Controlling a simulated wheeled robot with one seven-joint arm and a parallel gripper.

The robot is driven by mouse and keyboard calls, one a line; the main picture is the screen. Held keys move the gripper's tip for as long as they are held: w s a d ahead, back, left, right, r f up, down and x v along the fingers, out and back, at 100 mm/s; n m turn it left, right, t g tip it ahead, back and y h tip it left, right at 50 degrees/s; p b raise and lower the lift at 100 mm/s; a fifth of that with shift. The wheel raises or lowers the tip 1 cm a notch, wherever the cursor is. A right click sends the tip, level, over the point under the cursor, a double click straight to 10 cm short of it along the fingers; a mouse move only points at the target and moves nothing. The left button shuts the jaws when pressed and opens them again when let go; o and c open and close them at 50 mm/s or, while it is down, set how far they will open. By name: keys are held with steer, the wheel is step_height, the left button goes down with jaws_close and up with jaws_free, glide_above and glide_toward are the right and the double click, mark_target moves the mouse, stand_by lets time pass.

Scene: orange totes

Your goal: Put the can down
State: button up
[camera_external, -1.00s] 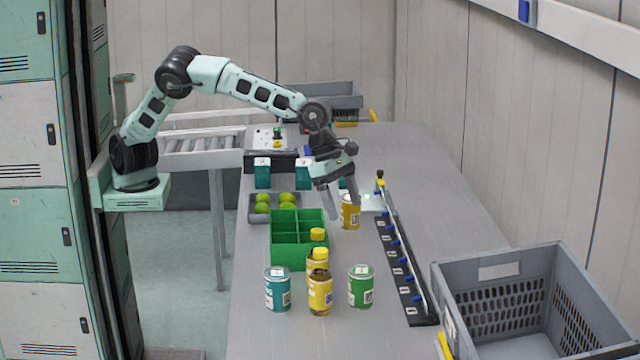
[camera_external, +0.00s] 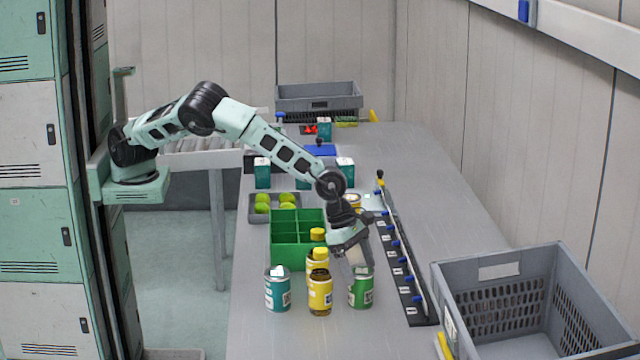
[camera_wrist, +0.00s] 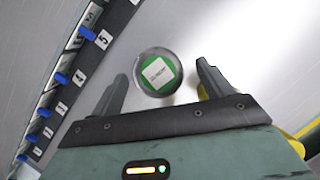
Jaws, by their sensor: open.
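A green can (camera_external: 361,291) stands upright on the table at the front, at the right end of a group. My gripper (camera_external: 358,265) is open and points down at this can, its fingers partly covering the can's upper part in the external view. In the wrist view, the can's round top (camera_wrist: 158,72) with a green and white label lies between and slightly beyond the two open fingertips (camera_wrist: 163,82). I cannot tell whether the fingers touch it.
A teal can (camera_external: 277,290) and a yellow bottle (camera_external: 320,293) stand left of the green can. A green divided box (camera_external: 290,255) is behind them. A numbered black rack (camera_external: 402,270) runs along the right, with a grey crate (camera_external: 500,264) beyond it. Table in front is clear.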

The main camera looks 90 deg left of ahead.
steer(key=p, duration=0.2)
glide_above(372, 306)
steer(key=s+a, duration=0.1)
steer(key=s, duration=0.1)
steer(key=shift+a+f, duration=0.1)
steer(key=shift+f, duration=2.5)
steer(key=c, duration=1.4)
step_height(372, 306, up, 9)
steer(key=shift+w+r+b, duration=0.1)
steer(key=shift+b, duration=1)
steer(key=w+a+r+n+t+y+p, duration=0.15)
steer(key=a+n+p, duration=0.5)
steer(key=a, duration=2.15)
steer(key=shift+g+y, duration=0.25)
steer(key=shift+y, duration=0.1)
steer(key=shift+w+a+f+p, duration=0.15)
steer(key=shift+f+p, duration=0.35)
steer(key=shift+f, duration=2.1)
steer(key=shift+w+a+f+p, duration=0.15)
steer(key=shift+f+p, duration=0.3)
steer(key=shift+f, duration=2.15)
